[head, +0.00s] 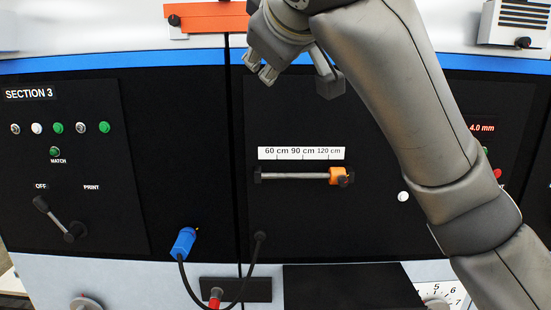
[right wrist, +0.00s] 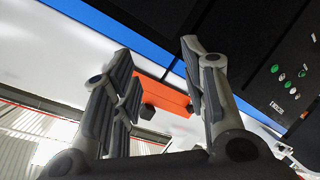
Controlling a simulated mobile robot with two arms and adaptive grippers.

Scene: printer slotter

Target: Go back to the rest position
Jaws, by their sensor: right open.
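My right gripper (head: 297,76) hangs in front of the upper part of the black machine panel (head: 200,140), with its arm coming in from the right. Its fingers are apart with nothing between them. In the right wrist view the gripper (right wrist: 158,55) also shows open and empty. An orange bar (right wrist: 163,94) lies beyond the fingers there, and the same orange bar (head: 205,18) is at the top of the head view. My left gripper is not in view.
A slider with an orange block (head: 338,176) sits under a cm scale (head: 301,153). My right arm hides part of the right panel.

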